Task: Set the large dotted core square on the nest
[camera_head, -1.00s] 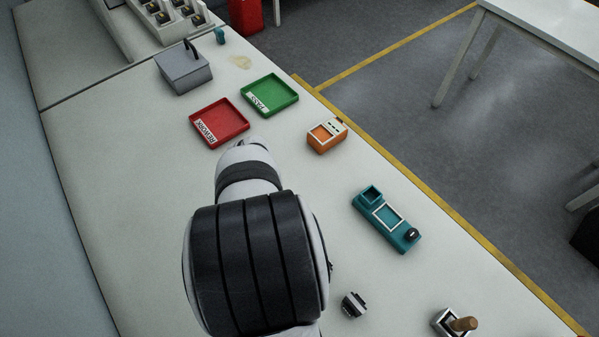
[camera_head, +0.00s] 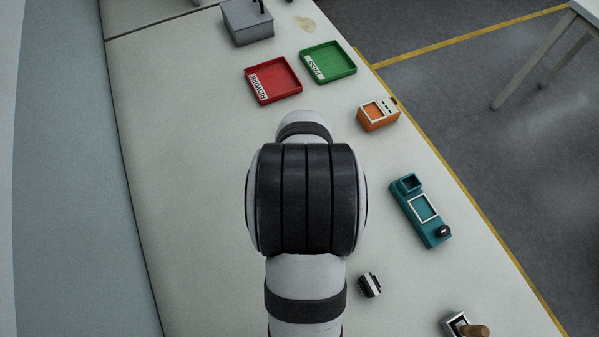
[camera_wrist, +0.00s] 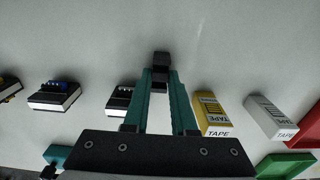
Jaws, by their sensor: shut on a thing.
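My gripper (camera_wrist: 160,75) shows in the wrist view, its teal fingers closed together at the tips on a small dark thing (camera_wrist: 161,60). No dots show on it, so I cannot tell whether it is the large dotted core. In the head view my arm hides the gripper. A teal fixture (camera_head: 420,211) with a white-edged square and a black knob lies right of my arm. A smaller orange fixture (camera_head: 377,115) with a square recess lies beyond it. I cannot tell which one is the nest. A black-and-white striped piece (camera_head: 369,284) lies on the table, apart from both.
A red REWORK tray (camera_head: 273,79) and a green PASS tray (camera_head: 328,62) lie beyond my arm, with a grey box (camera_head: 247,24) behind. A wooden-handled stamp (camera_head: 465,325) stands near right. The wrist view shows a yellow tape box (camera_wrist: 213,115) and black-and-white blocks (camera_wrist: 54,95).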

